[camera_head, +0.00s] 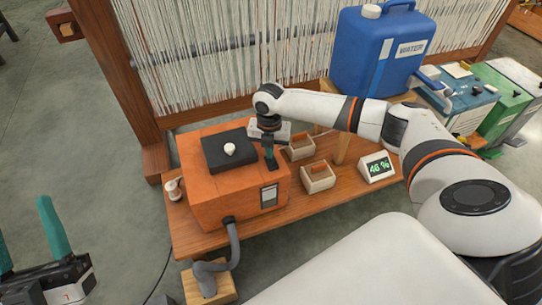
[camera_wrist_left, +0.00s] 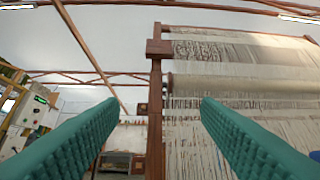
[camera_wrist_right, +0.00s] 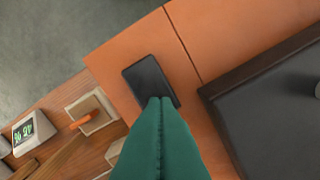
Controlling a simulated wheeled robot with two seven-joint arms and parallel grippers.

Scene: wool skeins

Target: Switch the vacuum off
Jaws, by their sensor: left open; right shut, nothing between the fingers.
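The vacuum appears to be the orange box (camera_head: 215,187) on a low wooden table, with a grey hose (camera_head: 234,245) at its front. My right gripper (camera_head: 270,165) is shut and empty, pointing down over the box's right part. In the right wrist view its fingertips (camera_wrist_right: 160,101) overlap the panel's lower edge; contact cannot be told. My left gripper (camera_head: 25,235) is open and empty, far left of the table.
A black pad (camera_head: 214,157) with a white knob (camera_head: 229,149) lies on the box. Two small wooden boxes (camera_head: 318,183) and a display reading 46 % (camera_head: 377,168) stand right of it. A blue water canister (camera_head: 375,50) and a loom (camera_head: 230,60) are behind. Floor at left is clear.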

